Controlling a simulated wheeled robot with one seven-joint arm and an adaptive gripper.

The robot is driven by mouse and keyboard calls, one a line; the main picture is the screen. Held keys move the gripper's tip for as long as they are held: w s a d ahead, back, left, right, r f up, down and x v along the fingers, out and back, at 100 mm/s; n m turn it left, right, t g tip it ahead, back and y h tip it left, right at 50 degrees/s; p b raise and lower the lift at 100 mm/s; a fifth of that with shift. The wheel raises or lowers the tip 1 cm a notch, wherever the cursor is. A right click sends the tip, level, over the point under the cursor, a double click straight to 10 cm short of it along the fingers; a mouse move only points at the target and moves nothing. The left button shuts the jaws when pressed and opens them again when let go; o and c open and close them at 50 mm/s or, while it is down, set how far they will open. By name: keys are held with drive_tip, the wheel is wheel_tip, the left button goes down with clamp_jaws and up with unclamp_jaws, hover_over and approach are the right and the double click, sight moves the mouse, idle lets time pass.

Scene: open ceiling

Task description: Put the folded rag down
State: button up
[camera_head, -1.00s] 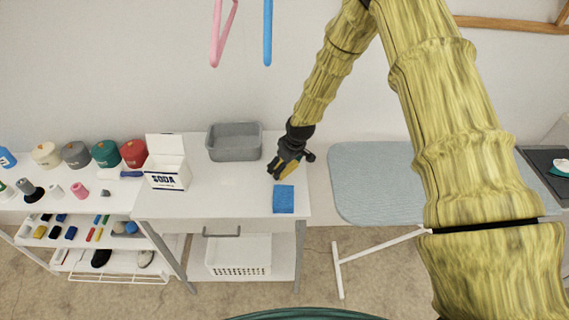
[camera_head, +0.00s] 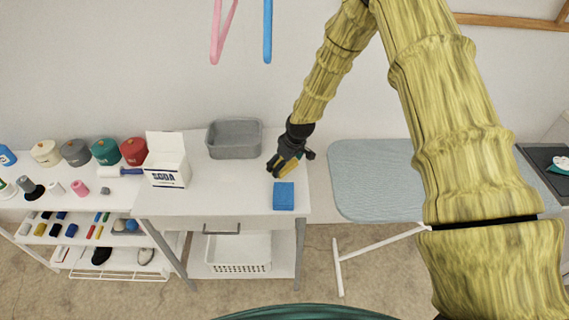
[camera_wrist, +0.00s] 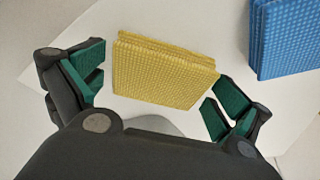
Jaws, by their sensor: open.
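A yellow folded rag (camera_wrist: 162,72) lies between my spread fingers in the wrist view, with a gap on each side. It appears to rest flat on the white tabletop, though any small height is hard to judge. My gripper (camera_wrist: 163,88) is open around it. In the head view my gripper (camera_head: 281,167) is low over the right part of the white table (camera_head: 225,190), and mostly hides the yellow rag. A blue folded cloth (camera_head: 284,196) lies just in front of it near the table's front right edge; it also shows at the upper right of the wrist view (camera_wrist: 287,38).
A grey bin (camera_head: 234,152) stands behind and left of my gripper. A white soda box (camera_head: 166,176) is farther left, beside several lidded jars. An ironing board (camera_head: 370,180) stands to the right. The tabletop between the box and my gripper is clear.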

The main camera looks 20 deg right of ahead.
drive_tip(key=b+v, duration=0.3)
drive_tip(key=v, duration=0.9)
drive_tip(key=shift+b, duration=0.4)
